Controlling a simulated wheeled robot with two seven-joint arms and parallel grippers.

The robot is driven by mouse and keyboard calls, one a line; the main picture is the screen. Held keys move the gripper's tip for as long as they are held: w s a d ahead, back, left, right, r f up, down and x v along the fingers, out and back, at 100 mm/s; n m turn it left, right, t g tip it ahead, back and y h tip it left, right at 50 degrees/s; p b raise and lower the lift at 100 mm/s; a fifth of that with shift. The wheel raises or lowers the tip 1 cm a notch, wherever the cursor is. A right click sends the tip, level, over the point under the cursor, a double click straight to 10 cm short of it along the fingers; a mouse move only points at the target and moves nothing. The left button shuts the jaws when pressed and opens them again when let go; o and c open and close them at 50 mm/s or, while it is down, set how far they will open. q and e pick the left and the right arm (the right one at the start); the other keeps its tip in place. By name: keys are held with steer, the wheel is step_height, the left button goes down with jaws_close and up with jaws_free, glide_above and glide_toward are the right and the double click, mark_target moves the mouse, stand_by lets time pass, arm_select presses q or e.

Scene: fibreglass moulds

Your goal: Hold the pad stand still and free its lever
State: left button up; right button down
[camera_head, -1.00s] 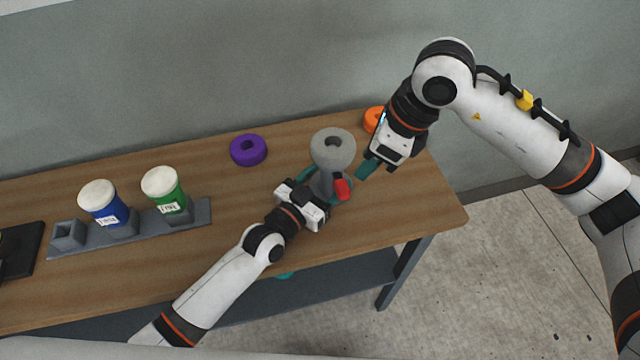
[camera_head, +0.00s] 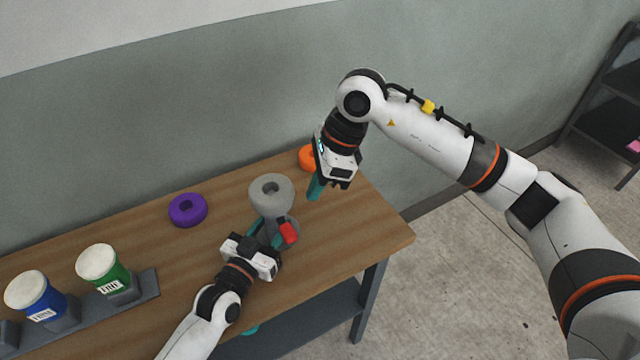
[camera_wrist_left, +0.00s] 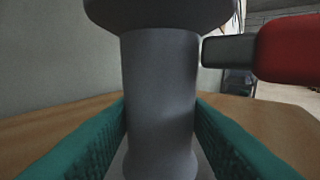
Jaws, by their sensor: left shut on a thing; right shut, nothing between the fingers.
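The grey pad stand (camera_head: 271,194) stands upright on the wooden table, with a ring-shaped top. Its red-tipped lever (camera_head: 288,233) sticks out to the side, low on the near right. My left gripper (camera_head: 267,232) is shut on the stand's column. In the left wrist view the column (camera_wrist_left: 160,105) is between the two teal fingers, and the red lever end (camera_wrist_left: 290,48) reaches in from the right. My right gripper (camera_head: 315,188) is shut and empty, pointing down above the table to the right of the stand's top, apart from the lever.
A purple ring (camera_head: 188,210) lies left of the stand. An orange ring (camera_head: 307,157) lies behind my right gripper, partly hidden. A blue can (camera_head: 40,303) and a green can (camera_head: 108,273) stand in a grey rack at left. The table's right end is clear.

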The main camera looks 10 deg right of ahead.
steer(key=w+d+f+n+g+y, duration=0.1)
steer(key=w+d+f+n+g, duration=0.1)
steer(key=w+d+f+n, duration=0.15)
steer(key=shift+n, duration=0.45)
steer(key=shift+w+x, duration=0.2)
steer(key=shift+x, duration=1.45)
steer(key=shift+w+x, duration=0.25)
steer(key=shift+x, duration=1.35)
steer(key=shift+a+f, duration=0.1)
steer(key=shift+a, duration=0.05)
steer(key=shift+w+a, duration=0.9)
steer(key=shift+w, duration=0.2)
steer(key=shift+w+a, duration=0.85)
steer(key=shift+w, duration=0.3)
steer(key=shift+w+a, duration=0.9)
steer(key=shift+w, duration=0.2)
steer(key=shift+d, duration=3)
